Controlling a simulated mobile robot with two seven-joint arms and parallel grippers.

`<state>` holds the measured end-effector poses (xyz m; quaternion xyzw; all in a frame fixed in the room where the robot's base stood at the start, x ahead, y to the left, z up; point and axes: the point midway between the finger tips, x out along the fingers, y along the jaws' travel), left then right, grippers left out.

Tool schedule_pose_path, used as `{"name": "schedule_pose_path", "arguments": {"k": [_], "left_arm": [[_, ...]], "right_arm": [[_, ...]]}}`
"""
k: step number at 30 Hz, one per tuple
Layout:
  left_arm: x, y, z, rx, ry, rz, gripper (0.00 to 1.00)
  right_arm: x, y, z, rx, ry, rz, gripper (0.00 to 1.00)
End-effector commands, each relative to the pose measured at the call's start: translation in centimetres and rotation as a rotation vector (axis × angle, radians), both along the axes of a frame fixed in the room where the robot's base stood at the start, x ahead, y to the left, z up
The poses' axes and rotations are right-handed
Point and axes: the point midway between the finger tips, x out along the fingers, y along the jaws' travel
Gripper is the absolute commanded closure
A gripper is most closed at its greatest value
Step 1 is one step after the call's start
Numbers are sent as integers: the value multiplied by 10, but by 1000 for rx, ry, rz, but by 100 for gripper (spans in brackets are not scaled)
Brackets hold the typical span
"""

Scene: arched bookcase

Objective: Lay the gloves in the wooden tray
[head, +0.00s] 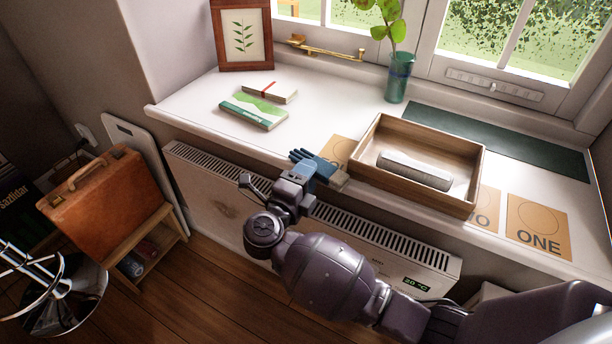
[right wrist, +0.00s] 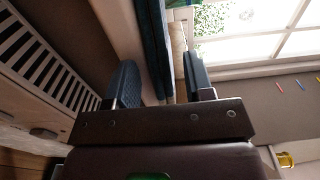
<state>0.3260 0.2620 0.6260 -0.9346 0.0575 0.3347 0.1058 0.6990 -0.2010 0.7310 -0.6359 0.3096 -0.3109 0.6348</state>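The dark blue gloves (head: 299,155) lie at the front edge of the white sill, left of the tray, partly hidden by my right gripper. A pale end, apparently a cuff, shows beside the gripper. My right gripper (head: 309,169) is at the gloves. In the right wrist view its two fingers (right wrist: 161,82) stand apart, with a dark blue strip, apparently a glove (right wrist: 153,45), between their lines; I see no firm grip. The wooden tray (head: 416,195) stands on the sill and holds a grey rounded case (head: 414,171). My left gripper is not in view.
A green vase (head: 398,78) with a sprig stands behind the tray. Books (head: 254,112) and a framed leaf picture (head: 243,36) are at left. Cards (head: 538,226) lie at right, a dark green mat (head: 520,141) behind. A radiator (head: 211,187) is below the sill.

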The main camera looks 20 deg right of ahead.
Motion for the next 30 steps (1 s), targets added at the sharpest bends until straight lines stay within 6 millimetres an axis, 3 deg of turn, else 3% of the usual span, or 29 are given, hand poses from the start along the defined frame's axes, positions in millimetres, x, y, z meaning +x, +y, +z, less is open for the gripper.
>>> {"name": "schedule_pose_path", "arguments": {"k": [10, 24, 30], "left_arm": [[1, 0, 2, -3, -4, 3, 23], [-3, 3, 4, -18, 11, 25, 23], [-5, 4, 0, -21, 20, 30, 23]], "right_arm": [[-6, 8, 4, 3, 0, 0, 52], [-57, 74, 4, 3, -1, 1, 52], [-70, 90, 3, 1, 0, 0, 52]]}}
